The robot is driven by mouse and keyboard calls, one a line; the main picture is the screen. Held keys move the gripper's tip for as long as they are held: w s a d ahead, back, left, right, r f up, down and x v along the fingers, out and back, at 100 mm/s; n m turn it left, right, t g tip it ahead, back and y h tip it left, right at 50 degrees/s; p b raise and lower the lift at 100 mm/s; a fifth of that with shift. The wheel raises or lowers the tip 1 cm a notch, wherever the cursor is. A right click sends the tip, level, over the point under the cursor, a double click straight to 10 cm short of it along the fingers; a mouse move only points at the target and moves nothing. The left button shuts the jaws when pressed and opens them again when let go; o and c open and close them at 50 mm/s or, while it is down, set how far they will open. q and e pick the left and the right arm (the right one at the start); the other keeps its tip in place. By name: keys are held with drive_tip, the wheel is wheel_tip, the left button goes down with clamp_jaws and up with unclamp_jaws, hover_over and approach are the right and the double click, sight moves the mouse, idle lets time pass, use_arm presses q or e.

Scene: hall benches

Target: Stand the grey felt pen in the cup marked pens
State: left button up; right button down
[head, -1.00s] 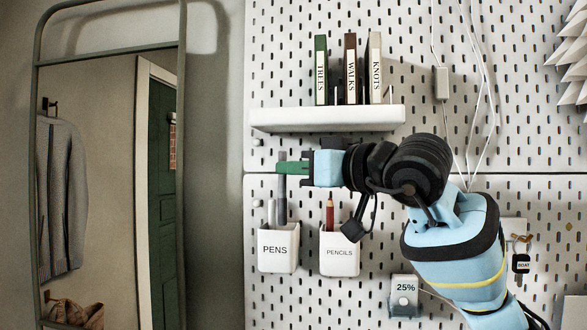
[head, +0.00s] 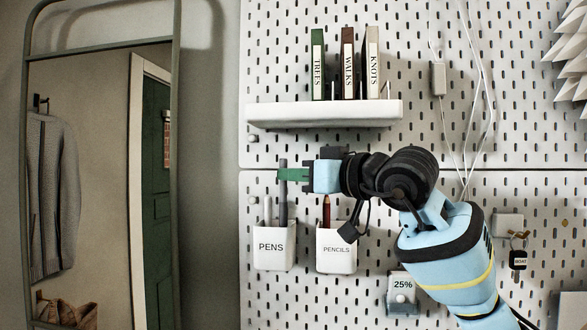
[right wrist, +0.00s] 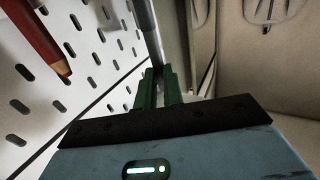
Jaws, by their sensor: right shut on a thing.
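The grey felt pen (head: 283,205) is upright over the white cup marked PENS (head: 274,257). My right gripper (head: 284,174) is shut on its upper part, with the green fingers around the barrel. The pen's lower end is at the mouth of the cup and looks just inside the rim; I cannot tell how deep it is. In the right wrist view the pen (right wrist: 145,32) runs up from between the fingertips (right wrist: 158,85). My left gripper is not in view.
A paler pen (head: 267,210) stands in the same cup. The PENCILS cup (head: 336,262) with a red pencil (head: 327,212) is just right, under my wrist. A shelf (head: 325,112) with several books is above. A mirror (head: 100,180) is at left.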

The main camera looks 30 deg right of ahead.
drive_tip(key=shift+f+b, duration=0.3)
drive_tip(key=shift+f, duration=0.8)
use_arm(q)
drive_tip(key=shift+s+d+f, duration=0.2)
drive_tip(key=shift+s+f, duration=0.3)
use_arm(e)
drive_tip(key=shift+f, duration=0.3)
drive_tip(key=c, duration=1.6)
unclamp_jaws()
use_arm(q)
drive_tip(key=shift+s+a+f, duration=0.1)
use_arm(e)
drive_tip(key=shift+o, duration=0.7)
